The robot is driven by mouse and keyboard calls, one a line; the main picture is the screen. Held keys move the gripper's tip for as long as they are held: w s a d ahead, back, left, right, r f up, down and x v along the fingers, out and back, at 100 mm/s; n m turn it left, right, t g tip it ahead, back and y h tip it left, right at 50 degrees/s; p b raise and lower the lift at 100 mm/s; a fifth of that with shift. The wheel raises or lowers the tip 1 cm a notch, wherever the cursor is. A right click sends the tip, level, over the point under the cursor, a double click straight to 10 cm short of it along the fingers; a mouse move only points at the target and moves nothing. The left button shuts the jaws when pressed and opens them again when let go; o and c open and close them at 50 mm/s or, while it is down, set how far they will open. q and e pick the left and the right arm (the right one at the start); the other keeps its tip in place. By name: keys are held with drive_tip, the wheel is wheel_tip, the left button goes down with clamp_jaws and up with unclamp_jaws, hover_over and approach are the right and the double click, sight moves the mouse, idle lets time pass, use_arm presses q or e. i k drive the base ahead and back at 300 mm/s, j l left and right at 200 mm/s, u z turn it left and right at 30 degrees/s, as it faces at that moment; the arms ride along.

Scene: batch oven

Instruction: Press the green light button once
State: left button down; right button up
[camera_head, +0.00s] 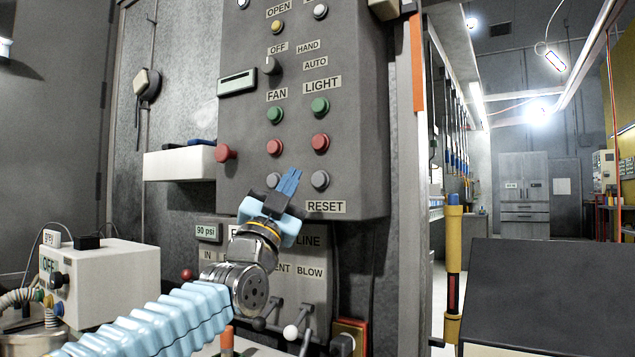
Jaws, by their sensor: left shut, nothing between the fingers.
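The green light button (320,106) sits on the grey control panel (360,140), under the LIGHT label (322,85). A red button (320,142) is below it. A second green button (275,115) is to its left, under the FAN label. My left gripper (289,181) is shut and empty, pointing up in front of the panel's lower part. Its fingertips show below the red buttons and beside the grey reset button (320,180), lower and left of the green light button. I cannot tell whether they touch the panel. My right gripper is not in view.
A red knob (226,153) sticks out at the panel's left. A white shelf (180,163) is left of the panel. Levers (291,332) stand below. A yellow post (453,250) and a dark slab (545,295) are at right.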

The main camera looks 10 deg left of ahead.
sight(320, 106)
drive_tip(key=k+j, duration=0.2)
drive_tip(key=k, duration=0.3)
drive_tip(key=k+j, duration=0.15)
drive_tip(key=k, duration=0.3)
